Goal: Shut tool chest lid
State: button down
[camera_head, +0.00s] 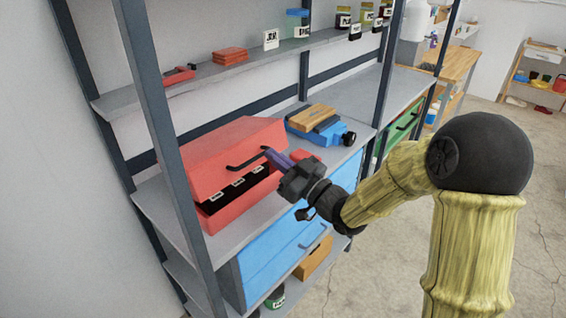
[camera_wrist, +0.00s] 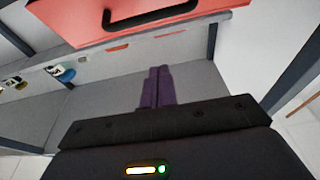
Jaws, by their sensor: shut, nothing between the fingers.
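The red tool chest (camera_head: 221,173) stands on the shelf. Its lid (camera_head: 223,153) is partly lowered, with a dark gap between it and the base, where latches show. A black handle (camera_head: 248,162) is on the lid's front. My gripper (camera_head: 268,153) has purple fingers, shut and empty, close to the handle's right end; I cannot tell whether they touch. In the wrist view, the closed fingers (camera_wrist: 157,87) point toward the red lid (camera_wrist: 90,20) and its black handle (camera_wrist: 150,16), which fill the top.
A dark upright post (camera_head: 165,130) stands at the left front. Blue drawers (camera_head: 275,262) are below. An upper shelf (camera_head: 200,85) holds small items. Open floor lies to the right.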

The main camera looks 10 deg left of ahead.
aim_at(230, 153)
jog(key=p+x, duration=0.1)
jog(key=x, duration=0.5)
jog(key=shift+f, duration=2)
jog(key=shift+f, duration=0.1)
